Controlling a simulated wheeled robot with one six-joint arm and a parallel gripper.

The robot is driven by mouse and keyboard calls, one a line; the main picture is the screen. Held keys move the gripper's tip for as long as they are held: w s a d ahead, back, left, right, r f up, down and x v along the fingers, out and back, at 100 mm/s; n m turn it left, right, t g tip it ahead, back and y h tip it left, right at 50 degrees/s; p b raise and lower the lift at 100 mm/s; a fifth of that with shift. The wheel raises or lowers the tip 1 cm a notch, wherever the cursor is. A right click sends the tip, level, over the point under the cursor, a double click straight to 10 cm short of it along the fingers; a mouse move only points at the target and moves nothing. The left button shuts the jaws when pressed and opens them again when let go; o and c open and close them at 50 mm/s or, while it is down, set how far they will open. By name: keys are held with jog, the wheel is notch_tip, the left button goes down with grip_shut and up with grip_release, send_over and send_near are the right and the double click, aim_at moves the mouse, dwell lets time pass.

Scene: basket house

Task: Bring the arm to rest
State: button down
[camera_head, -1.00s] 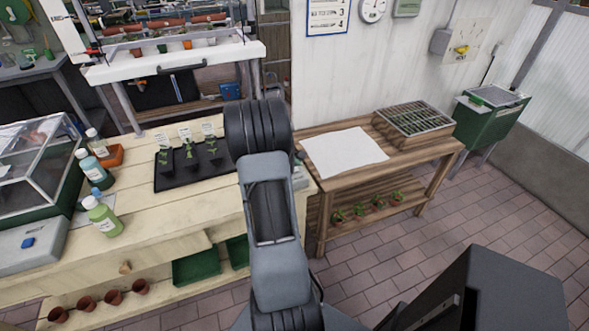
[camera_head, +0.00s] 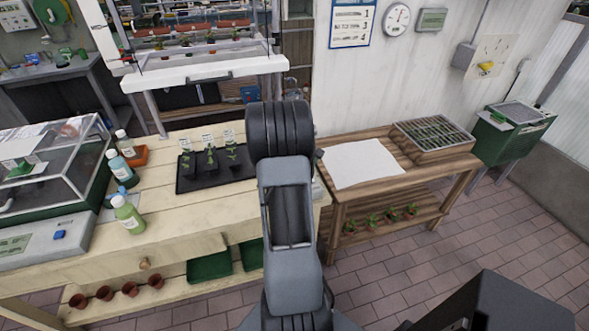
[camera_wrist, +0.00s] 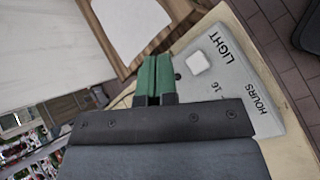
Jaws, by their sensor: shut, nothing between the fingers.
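My gripper (camera_wrist: 153,78) shows in the wrist view with its two green-tipped fingers together and nothing between them. It is over or close to a grey control box (camera_wrist: 235,85) marked "LIGHT" and "HOURS", with a pale square button; I cannot tell whether they touch. In the head view my arm's links rise through the middle, and the gripper is hidden behind them.
A pale wooden bench (camera_head: 190,222) holds a black tray (camera_head: 217,179) of seedlings, bottles (camera_head: 128,214) and a glass-topped case (camera_head: 50,165). A lower wooden table (camera_head: 400,178) with white paper (camera_head: 362,164) stands at the right. Tiled floor (camera_head: 490,260) is clear at the right.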

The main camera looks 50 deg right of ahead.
dwell(0.3)
jog(key=a+f+m, duration=0.1)
jog(key=s+a+f+y, duration=0.1)
jog(key=shift+s+a+f+m, duration=0.1)
jog(key=shift+a+f+m, duration=0.05)
jog(key=shift+a+m, duration=0.25)
jog(key=a+r+t+y, duration=0.2)
jog(key=a+r+t, duration=0.1)
jog(key=a, duration=1)
jog(key=a+r+t+y, duration=0.2)
jog(key=a+r, duration=0.4)
jog(key=a, duration=0.8)
jog(key=a+r+m+t+y, duration=0.1)
jog(key=a+r+t+y, duration=0.1)
jog(key=a, duration=1.1)
notch_tip(320, 180, up, 2)
jog(key=shift+w+a+r+t+y, duration=0.2)
jog(key=shift+w+t+y, duration=0.2)
jog(key=shift+t, duration=0.5)
